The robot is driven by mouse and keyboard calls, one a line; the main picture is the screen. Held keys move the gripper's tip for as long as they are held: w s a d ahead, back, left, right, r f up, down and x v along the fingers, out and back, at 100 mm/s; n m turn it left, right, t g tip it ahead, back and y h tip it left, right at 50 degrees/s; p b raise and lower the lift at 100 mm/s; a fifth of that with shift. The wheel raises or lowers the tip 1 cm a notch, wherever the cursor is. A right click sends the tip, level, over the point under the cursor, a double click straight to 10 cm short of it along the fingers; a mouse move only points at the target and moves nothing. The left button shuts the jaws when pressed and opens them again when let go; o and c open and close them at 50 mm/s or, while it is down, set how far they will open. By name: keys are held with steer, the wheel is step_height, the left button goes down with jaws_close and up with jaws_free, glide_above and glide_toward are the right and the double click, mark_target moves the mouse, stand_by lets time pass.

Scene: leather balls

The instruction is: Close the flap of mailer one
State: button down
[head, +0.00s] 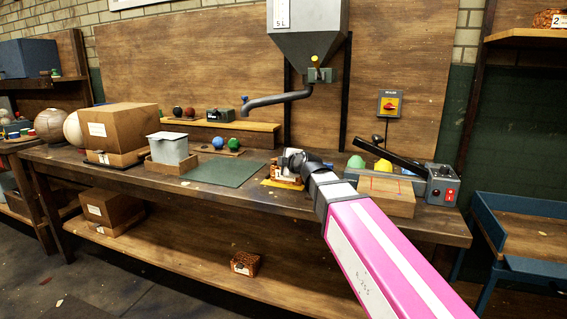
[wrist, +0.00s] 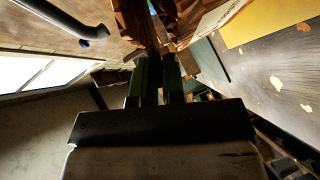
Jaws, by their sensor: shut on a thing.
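A brown printed mailer (head: 284,174), taken as mailer one, stands on a yellow mat (head: 272,183) at the bench's front edge. My gripper (head: 284,161) is at its top and hides much of it. In the wrist view, brown mailer panels (wrist: 187,14) spread above the fingertips of my gripper (wrist: 162,52). The two fingers are close together, shut on a part of the mailer. The exact part held and how far the flap is folded are hard to tell.
A green mat (head: 222,171) lies left of the mailer and a wooden block (head: 386,198) to its right. A heat sealer (head: 438,185) with a raised black arm stands farther right. A hopper spout (head: 275,100) hangs above the bench. Another mailer (head: 546,19), marked 2, is on the right shelf.

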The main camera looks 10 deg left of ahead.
steer(key=c, duration=1.3)
jaws_free()
steer(key=shift+f, duration=0.1)
steer(key=shift+r, duration=0.65)
steer(key=s+a+r, duration=0.1)
steer(key=s+r, duration=0.2)
steer(key=s+a+r, duration=0.2)
steer(key=s+r, duration=0.1)
steer(key=s, duration=0.1)
steer(key=s+a+r, duration=0.2)
steer(key=s+r, duration=0.1)
steer(key=shift+s+a+r, duration=0.2)
steer(key=shift+r, duration=0.15)
